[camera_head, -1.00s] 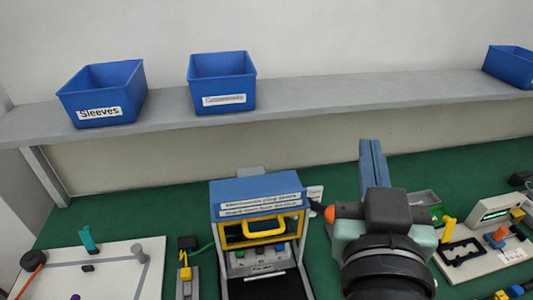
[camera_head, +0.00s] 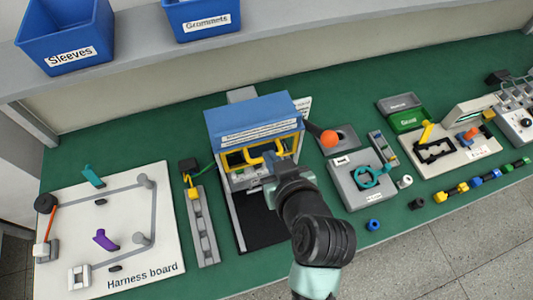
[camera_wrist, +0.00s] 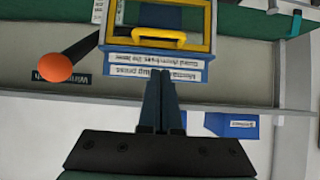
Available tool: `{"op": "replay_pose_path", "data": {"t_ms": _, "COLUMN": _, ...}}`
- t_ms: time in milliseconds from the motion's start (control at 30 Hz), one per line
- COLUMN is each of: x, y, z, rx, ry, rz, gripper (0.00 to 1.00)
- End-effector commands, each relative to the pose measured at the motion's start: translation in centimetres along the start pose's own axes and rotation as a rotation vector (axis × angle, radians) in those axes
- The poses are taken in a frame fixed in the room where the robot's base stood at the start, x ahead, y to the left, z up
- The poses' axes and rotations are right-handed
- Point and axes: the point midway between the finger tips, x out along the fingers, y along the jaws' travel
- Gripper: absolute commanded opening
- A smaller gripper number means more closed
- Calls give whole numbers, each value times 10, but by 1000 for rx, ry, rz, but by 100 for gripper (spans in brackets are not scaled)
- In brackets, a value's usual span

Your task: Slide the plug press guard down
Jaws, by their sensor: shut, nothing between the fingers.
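The plug press (camera_head: 252,118) has a blue, labelled top. Its guard (camera_head: 233,160) is a yellow frame with a yellow handle, at the upper front just under the blue top. My gripper (camera_head: 270,162) is shut and empty in front of the guard, hiding part of it and of the press opening. In the wrist view the scene is upside down. There the guard's yellow handle (camera_wrist: 150,39) lies beyond the shut fingertips (camera_wrist: 162,75), which overlap the labelled blue housing (camera_wrist: 160,62). I cannot tell whether the fingers touch the press.
A lever with an orange-red knob (camera_head: 329,138) sticks out at the press's right; it shows large in the wrist view (camera_wrist: 53,68). A harness board (camera_head: 120,215) is at left, a grey fixture (camera_head: 355,190) at right. Blue bins (camera_head: 65,35) stand on the shelf above.

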Motion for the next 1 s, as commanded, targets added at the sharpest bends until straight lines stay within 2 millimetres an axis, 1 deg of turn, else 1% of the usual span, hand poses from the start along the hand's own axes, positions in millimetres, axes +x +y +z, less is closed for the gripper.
{"op": "replay_pose_path", "data": {"t_ms": 33, "x": 8, "y": -1, "z": -2, "rx": 0, "ry": -1, "rz": -3, "gripper": 0}}
{"op": "replay_pose_path", "data": {"t_ms": 133, "x": 25, "y": -1, "z": -2, "rx": 0, "ry": -1, "rz": -2, "gripper": 0}}
{"op": "replay_pose_path", "data": {"t_ms": 267, "x": 38, "y": -1, "z": 14, "rx": 3, "ry": -4, "rz": -2, "gripper": 0}}
{"op": "replay_pose_path", "data": {"t_ms": 400, "x": 48, "y": 0, "z": 22, "rx": 1, "ry": -1, "rz": 0, "gripper": 0}}
{"op": "replay_pose_path", "data": {"t_ms": 567, "x": 53, "y": 0, "z": 27, "rx": 0, "ry": 1, "rz": 1, "gripper": 0}}
{"op": "replay_pose_path", "data": {"t_ms": 900, "x": 54, "y": 0, "z": 28, "rx": 0, "ry": 1, "rz": 0, "gripper": 0}}
{"op": "replay_pose_path", "data": {"t_ms": 1000, "x": 56, "y": 0, "z": 31, "rx": 0, "ry": 1, "rz": 0, "gripper": 0}}
